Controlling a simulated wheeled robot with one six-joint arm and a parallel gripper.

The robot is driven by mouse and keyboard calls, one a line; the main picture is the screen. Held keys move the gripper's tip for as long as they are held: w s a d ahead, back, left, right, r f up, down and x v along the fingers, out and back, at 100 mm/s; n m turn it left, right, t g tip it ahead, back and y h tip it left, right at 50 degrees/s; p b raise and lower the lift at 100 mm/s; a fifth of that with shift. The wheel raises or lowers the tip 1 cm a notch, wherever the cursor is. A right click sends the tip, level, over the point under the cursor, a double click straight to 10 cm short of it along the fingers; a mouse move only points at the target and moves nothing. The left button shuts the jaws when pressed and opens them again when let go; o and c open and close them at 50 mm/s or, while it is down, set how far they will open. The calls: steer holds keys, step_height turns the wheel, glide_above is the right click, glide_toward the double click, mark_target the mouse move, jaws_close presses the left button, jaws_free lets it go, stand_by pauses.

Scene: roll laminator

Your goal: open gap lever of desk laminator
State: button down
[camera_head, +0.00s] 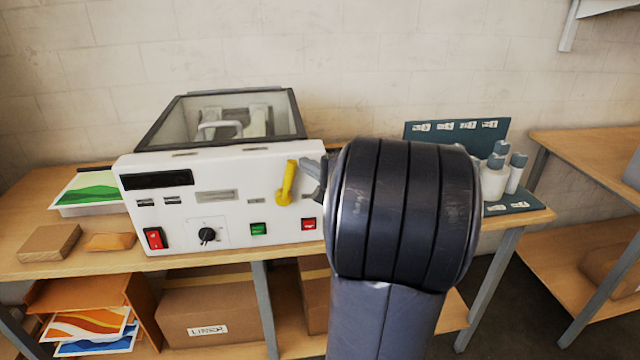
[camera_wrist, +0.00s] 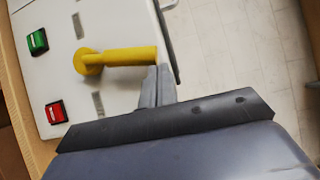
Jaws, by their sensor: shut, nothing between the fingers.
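The desk laminator (camera_head: 180,210) is a white box on the wooden bench, with a tilted clear cover on top. Its yellow gap lever (camera_head: 287,183) is on the right part of the front panel, tilted slightly right of upright from its round pivot. In the wrist view the lever (camera_wrist: 125,56) lies sideways, its pivot at the left. My gripper (camera_head: 308,168) is shut and empty, just right of the lever's upper part. In the wrist view my gripper's fingertips (camera_wrist: 157,75) are close beside the lever's free end. I cannot tell whether they touch it. My arm hides the bench behind it.
The panel also has a red rocker switch (camera_head: 154,238), a black knob (camera_head: 207,235), a green button (camera_head: 258,229) and a red button (camera_head: 309,224). White bottles (camera_head: 494,180) stand by a dark green board (camera_head: 457,130) at the right. Boxes (camera_head: 210,312) sit below.

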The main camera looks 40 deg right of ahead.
steer(key=w+a+n+g+b, duration=0.1)
steer(key=a+n, duration=0.1)
steer(key=w+a+r+n+g+h+b, duration=0.1)
steer(key=w+a+n, duration=0.1)
steer(key=w+a+n+g+b, duration=0.1)
steer(key=a+g, duration=0.1)
steer(key=a, duration=0.1)
steer(key=shift+w+r+n+h, duration=0.15)
steer(key=shift+r+n+h, duration=0.15)
steer(key=shift+n, duration=0.1)
steer(key=shift+w+a+f, duration=0.2)
steer(key=shift+w+a, duration=0.05)
steer(key=shift+a, duration=0.15)
steer(key=shift+a, duration=0.1)
